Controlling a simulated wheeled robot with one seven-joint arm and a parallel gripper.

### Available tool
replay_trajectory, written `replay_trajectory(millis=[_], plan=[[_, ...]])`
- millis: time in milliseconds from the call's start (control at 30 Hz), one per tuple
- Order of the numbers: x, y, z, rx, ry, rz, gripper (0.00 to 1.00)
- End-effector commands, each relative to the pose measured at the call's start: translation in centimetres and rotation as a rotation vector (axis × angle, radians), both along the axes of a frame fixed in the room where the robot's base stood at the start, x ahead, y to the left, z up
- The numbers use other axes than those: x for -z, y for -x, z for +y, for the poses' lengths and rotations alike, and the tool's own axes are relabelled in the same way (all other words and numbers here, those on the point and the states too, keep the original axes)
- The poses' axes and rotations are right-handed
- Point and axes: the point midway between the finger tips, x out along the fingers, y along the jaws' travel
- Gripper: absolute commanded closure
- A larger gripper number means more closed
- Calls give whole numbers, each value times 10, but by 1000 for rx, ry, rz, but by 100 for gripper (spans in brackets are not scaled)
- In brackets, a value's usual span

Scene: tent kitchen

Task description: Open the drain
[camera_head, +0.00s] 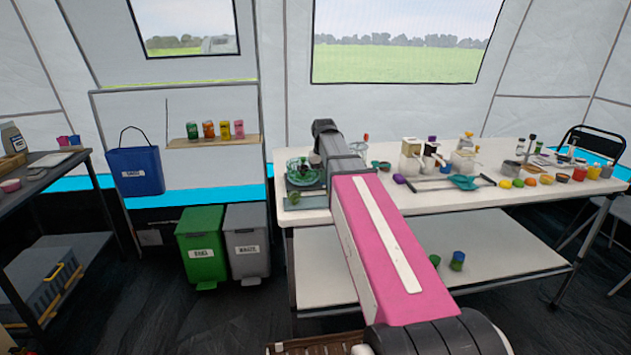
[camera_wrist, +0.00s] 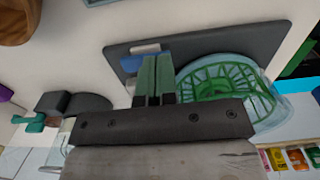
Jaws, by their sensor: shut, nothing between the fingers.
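A clear bluish bowl with a green slatted basket (camera_wrist: 225,82) sits on a dark board (camera_wrist: 205,44) in the wrist view. The same bowl (camera_head: 299,170) stands at the left end of the white table in the head view. My gripper (camera_wrist: 156,60) is shut and empty, with its fingers over the board just beside the bowl. A small blue-and-white piece (camera_wrist: 145,48) shows at the fingertips; I cannot tell whether they touch it. No part is clearly recognisable as the drain. In the head view my arm hides the gripper fingers.
Green (camera_head: 203,240) and grey (camera_head: 247,240) bins stand on the floor at left. Cans stand on a wall shelf (camera_head: 215,141).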

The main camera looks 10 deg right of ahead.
Motion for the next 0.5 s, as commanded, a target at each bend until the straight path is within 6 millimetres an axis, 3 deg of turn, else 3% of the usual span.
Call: replay_trajectory(millis=[267,500], plan=[[-1,0,0,0,0,0,100],[-15,0,0,0,0,0,100]])
